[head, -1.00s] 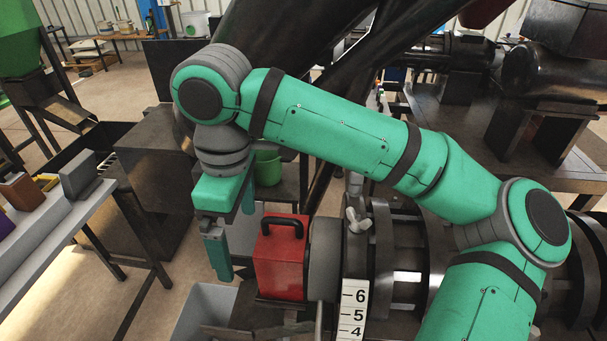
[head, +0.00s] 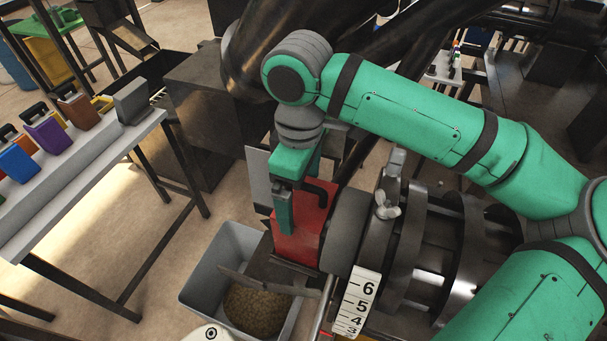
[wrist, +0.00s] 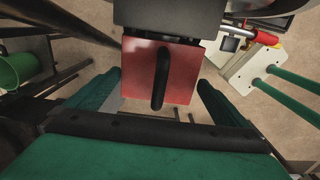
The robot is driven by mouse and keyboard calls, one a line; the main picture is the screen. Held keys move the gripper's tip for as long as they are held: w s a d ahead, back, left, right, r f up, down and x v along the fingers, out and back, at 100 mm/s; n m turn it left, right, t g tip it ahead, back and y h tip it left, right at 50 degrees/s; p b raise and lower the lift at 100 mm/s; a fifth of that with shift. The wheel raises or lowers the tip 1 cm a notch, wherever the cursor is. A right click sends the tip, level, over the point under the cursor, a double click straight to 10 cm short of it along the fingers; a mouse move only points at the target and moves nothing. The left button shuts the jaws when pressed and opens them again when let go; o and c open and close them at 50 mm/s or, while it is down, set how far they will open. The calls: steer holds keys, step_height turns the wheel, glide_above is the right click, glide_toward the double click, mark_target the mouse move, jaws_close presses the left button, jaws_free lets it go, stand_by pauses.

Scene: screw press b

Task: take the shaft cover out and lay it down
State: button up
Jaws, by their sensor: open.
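The shaft cover (head: 313,222) is a red box with a black handle (head: 322,192). It sits at the end of the press, against a grey round housing (head: 347,229). The wrist view shows the red cover (wrist: 137,82) below centre top, its black handle (wrist: 162,75) running up and down the picture. My gripper (head: 285,208) is open and empty at the cover. In the wrist view its fingers stand wide apart, left and right of the handle, with clear gaps. In the head view it hides part of the cover, and I cannot tell its exact height over the handle.
A grey bin (head: 208,262) with brown granular material stands below the cover. A grey table (head: 75,180) at the left carries several coloured blocks with handles; its front strip is bare. A numbered scale (head: 358,302) stands right of the bin. A green bucket (wrist: 15,70) shows in the wrist view.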

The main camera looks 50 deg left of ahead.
mark_target(302, 199)
steer(key=shift+w+f, duration=0.15)
steer(key=shift+f, duration=1.4)
steer(key=c, duration=1.1)
steer(key=shift+r, duration=1.6)
steer(key=shift+r, duration=0.3)
